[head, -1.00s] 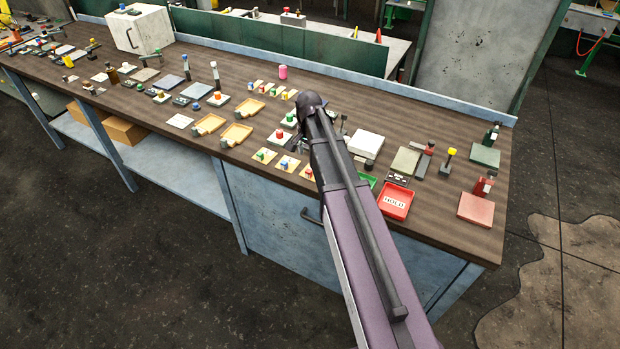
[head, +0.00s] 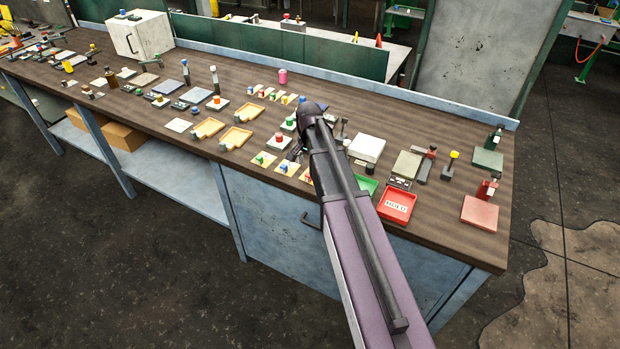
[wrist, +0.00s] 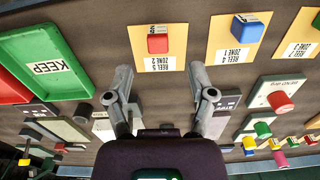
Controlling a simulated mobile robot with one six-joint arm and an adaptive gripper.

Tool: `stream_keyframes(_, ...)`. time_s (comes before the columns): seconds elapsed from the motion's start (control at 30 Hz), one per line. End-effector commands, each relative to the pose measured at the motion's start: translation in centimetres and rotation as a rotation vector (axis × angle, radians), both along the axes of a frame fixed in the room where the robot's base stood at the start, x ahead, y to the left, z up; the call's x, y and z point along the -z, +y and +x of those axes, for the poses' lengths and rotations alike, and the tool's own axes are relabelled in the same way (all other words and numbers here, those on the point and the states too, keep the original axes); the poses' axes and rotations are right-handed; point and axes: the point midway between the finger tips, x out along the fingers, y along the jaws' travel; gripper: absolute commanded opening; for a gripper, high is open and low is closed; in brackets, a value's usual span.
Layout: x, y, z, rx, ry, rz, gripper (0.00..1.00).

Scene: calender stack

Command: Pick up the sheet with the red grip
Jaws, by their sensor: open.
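In the wrist view, the sheet with the red grip (wrist: 157,58) is a tan card with a red block on it. Its label reads upside down as REEL 5 ZONE 2. It lies flat on the bench, just beyond my gripper (wrist: 163,74). The fingers are open and empty, and neither touches the card. The red block lines up roughly with the gap between the fingertips.
A matching card with a blue grip (wrist: 241,42) lies beside it on the right. A green KEEP tray (wrist: 50,65) and a red HOLD tray (head: 397,206) are nearby. A white plate with a red knob (wrist: 272,98) stands close to the right finger.

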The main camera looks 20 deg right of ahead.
Motion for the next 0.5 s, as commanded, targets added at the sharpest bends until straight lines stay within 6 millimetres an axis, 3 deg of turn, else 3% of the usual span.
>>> stream_keyframes(0.5, 3.9, -0.1, -0.1, 0.000, 0.000, 0.000, 0.71)
